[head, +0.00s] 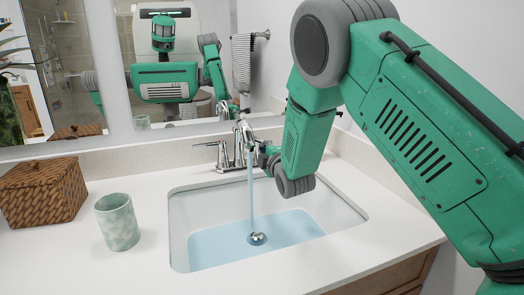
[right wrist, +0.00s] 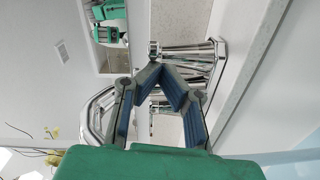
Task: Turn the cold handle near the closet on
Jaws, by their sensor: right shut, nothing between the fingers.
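A chrome faucet (head: 238,150) stands at the back of the sink, and water runs from its spout into the basin. Its left lever handle (head: 212,145) points left. The handle on the right side is largely hidden by my right gripper (head: 264,150). In the right wrist view my right gripper (right wrist: 158,76) is shut and empty, its fingertips together beside a chrome handle (right wrist: 200,52). I cannot tell whether they touch it. The curved chrome spout (right wrist: 97,108) shows left of the fingers. My left gripper is not in view.
The white sink basin (head: 190,215) holds bluish water. A marbled cup (head: 118,222) and a woven box (head: 42,192) stand left on the white counter (head: 130,265). A mirror (head: 180,100) behind the faucet reflects me and a striped towel (head: 242,62).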

